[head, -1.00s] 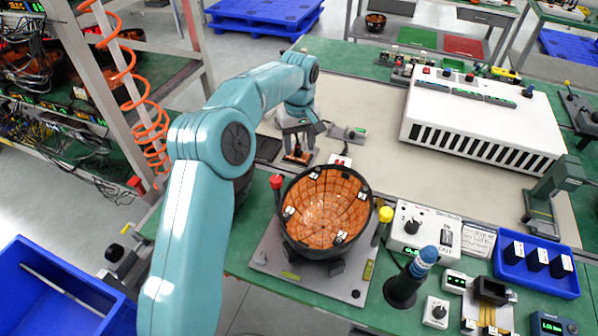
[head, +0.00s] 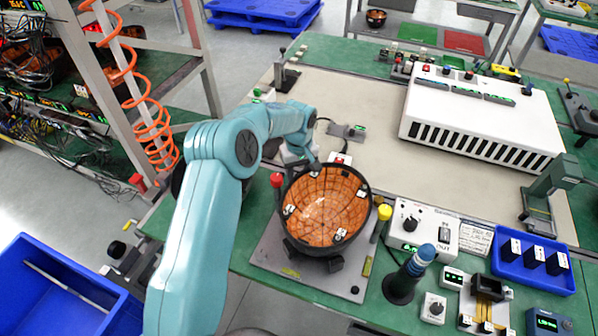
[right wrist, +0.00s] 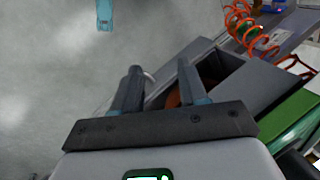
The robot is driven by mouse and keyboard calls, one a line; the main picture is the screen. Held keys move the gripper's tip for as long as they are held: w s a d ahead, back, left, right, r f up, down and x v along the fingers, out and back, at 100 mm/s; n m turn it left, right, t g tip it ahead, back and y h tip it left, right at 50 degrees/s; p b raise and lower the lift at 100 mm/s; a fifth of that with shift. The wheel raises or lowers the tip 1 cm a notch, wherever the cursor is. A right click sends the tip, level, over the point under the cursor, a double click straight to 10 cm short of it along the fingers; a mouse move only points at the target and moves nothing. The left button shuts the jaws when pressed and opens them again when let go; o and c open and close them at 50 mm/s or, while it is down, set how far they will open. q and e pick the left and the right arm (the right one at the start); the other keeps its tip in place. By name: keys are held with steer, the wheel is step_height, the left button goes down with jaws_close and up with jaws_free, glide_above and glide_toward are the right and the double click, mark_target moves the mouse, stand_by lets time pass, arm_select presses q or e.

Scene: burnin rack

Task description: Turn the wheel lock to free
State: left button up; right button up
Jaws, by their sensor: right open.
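I cannot pick out the wheel lock for certain in either view. The grey metal rack (head: 212,88) stands at the left of the head view, and no wheel on it shows clearly. My left gripper (head: 300,156) is behind the far rim of the black bowl with the orange inside (head: 322,207). My arm and the rim hide its fingertips, so its opening cannot be told. My right gripper (right wrist: 159,68) shows only in the right wrist view. Its two dark fingers are apart, with grey floor and an angular grey body (right wrist: 222,78) beyond them.
The bowl rests on a grey plate (head: 275,252) between a red-knobbed post (head: 277,183) and a yellow-knobbed post (head: 384,214). A blue bin (head: 60,295) stands at lower left. An orange coiled hose (head: 150,120) hangs by the rack; it also shows in the right wrist view (right wrist: 240,20).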

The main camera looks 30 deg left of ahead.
arm_select(q)
jaws_close()
steer(key=n+b, duration=0.3)
steer(key=shift+f, duration=0.25)
steer(key=shift+r+n+b, duration=0.3)
steer(key=shift+n, duration=0.6)
steer(key=shift+o, duration=1.6)
jaws_free()
steer(key=shift+r, duration=0.1)
step_height(320, 180, up, 16)
